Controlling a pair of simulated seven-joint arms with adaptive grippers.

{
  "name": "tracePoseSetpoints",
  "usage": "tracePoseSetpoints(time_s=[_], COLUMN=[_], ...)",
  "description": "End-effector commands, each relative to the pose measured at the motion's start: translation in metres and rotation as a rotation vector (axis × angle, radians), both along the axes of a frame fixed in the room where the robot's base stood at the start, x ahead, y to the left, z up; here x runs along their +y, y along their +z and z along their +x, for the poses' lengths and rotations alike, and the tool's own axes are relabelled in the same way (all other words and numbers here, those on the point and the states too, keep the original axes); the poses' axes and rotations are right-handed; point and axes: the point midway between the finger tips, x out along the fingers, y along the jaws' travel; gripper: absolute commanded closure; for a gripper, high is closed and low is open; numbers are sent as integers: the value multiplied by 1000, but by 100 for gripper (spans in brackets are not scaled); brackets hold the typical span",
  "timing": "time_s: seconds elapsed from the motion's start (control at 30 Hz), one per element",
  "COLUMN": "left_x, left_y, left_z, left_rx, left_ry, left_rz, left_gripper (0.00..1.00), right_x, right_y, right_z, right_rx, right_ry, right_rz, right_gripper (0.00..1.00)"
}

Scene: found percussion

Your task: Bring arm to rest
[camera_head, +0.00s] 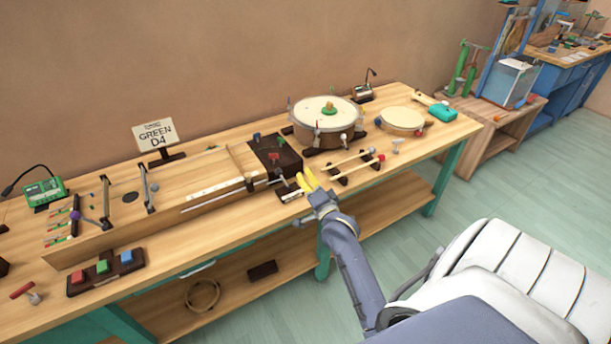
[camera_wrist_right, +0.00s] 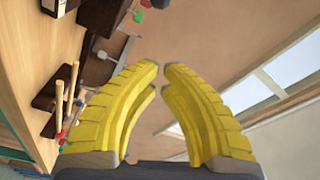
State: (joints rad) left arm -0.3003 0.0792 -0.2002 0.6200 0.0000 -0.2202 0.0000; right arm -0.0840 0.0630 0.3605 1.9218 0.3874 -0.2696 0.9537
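My right arm comes in from the lower right in the head view. Its gripper (camera_head: 303,174) has yellow fingers and is over the front edge of the workbench (camera_head: 330,215), near a dark block with a red knob (camera_head: 275,158). The right wrist view shows the yellow fingers (camera_wrist_right: 161,68) with a narrow gap between their tips and nothing in it. The fingers appear clear of the things on the bench, though their height is hard to judge. My left gripper is not in view.
A round drum (camera_head: 325,112) and a smaller round pad (camera_head: 404,119) stand behind and right of the gripper. Mallets (camera_head: 362,160) lie on dark rests close to its right. A long wooden box with rails (camera_head: 150,215) fills the left. The floor (camera_head: 480,195) in front is partly clear.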

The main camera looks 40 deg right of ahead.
Motion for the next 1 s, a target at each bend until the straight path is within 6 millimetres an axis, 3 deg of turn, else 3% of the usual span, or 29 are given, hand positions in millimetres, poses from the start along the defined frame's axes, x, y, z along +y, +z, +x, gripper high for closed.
tracePoseSetpoints(time_s=[0.27, 0.47, 0.57, 0.73, 0.9, 1.0], left_x=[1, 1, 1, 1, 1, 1], left_y=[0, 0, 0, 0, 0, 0], left_z=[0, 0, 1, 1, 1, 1], left_rx=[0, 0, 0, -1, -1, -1], left_ry=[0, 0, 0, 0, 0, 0], left_rz=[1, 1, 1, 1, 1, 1], left_gripper=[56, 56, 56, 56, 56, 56], right_x=[4, 43, 73, 113, 131, 135], right_y=[-3, -33, -60, -99, -118, -121], right_z=[-1, -22, -48, -110, -171, -197], right_rx=[17, 230, 411, 712, 937, 1022], right_ry=[6, 78, 149, 297, 431, 489], right_rz=[-18, -263, -491, -908, -1242, -1373], right_gripper=[100, 100, 100, 100, 100, 100])
